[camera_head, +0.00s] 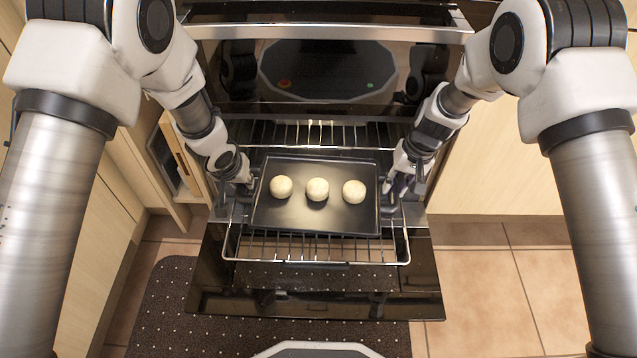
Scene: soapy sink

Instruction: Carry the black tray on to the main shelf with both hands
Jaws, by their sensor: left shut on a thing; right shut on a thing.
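The black tray (315,218) carries three pale round dough balls (317,189) in a row. It is at the pulled-out wire oven rack (318,248); I cannot tell whether it rests on the rack or is held just above it. My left gripper (250,190) is shut on the tray's left edge. My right gripper (386,190) is shut on the tray's right edge. The fingertips are small and partly hidden by the wrists.
The oven door (210,285) is folded down under the rack. The dark oven front (320,75) stands behind. Wooden cabinets (500,165) flank both sides. A dark dotted mat (160,305) lies on the tiled floor (480,290).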

